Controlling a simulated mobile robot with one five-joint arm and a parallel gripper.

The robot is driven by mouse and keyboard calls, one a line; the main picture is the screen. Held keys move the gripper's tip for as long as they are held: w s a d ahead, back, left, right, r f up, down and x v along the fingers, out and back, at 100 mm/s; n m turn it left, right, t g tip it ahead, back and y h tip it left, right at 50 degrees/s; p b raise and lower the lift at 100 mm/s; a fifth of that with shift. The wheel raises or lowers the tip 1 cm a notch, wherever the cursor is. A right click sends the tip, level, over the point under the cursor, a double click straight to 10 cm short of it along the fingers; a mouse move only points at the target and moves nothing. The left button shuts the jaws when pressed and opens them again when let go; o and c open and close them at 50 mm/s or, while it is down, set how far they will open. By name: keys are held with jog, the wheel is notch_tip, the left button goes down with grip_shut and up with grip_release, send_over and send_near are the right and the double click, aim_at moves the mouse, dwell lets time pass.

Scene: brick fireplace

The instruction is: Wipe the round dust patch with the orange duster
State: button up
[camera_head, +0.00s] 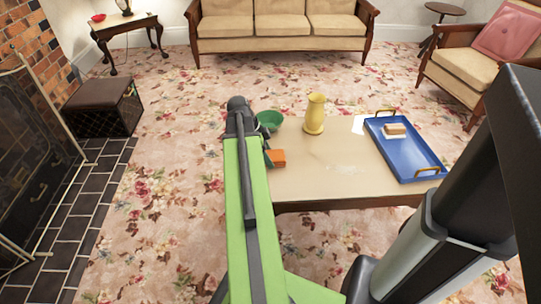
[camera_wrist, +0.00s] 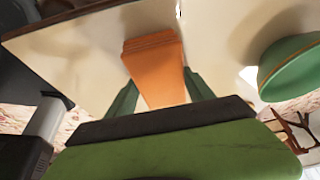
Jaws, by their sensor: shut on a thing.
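The orange duster (camera_head: 277,158) shows at the left edge of the low table (camera_head: 310,185), beside the end of my arm. In the wrist view the duster (camera_wrist: 153,60) sits between the two green fingers of my gripper (camera_wrist: 160,92), which is shut on it. The duster is over the tabletop; I cannot tell whether it touches it. A pale, faint smear, perhaps the dust patch (camera_head: 347,168), lies on the table to the right of the duster. Its outline is not clear.
A green bowl (camera_head: 270,120) stands close to my gripper and also shows in the wrist view (camera_wrist: 291,68). A yellow vase (camera_head: 315,113) stands behind the pale smear. A blue tray (camera_head: 408,157) with a small block (camera_head: 396,129) lies at right.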

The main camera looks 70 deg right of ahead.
jog(key=shift+r, duration=0.1)
notch_tip(320, 180, up, 6)
jog(key=p, duration=0.6)
notch_tip(320, 180, up, 3)
jog(key=p, duration=0.3)
dwell(0.4)
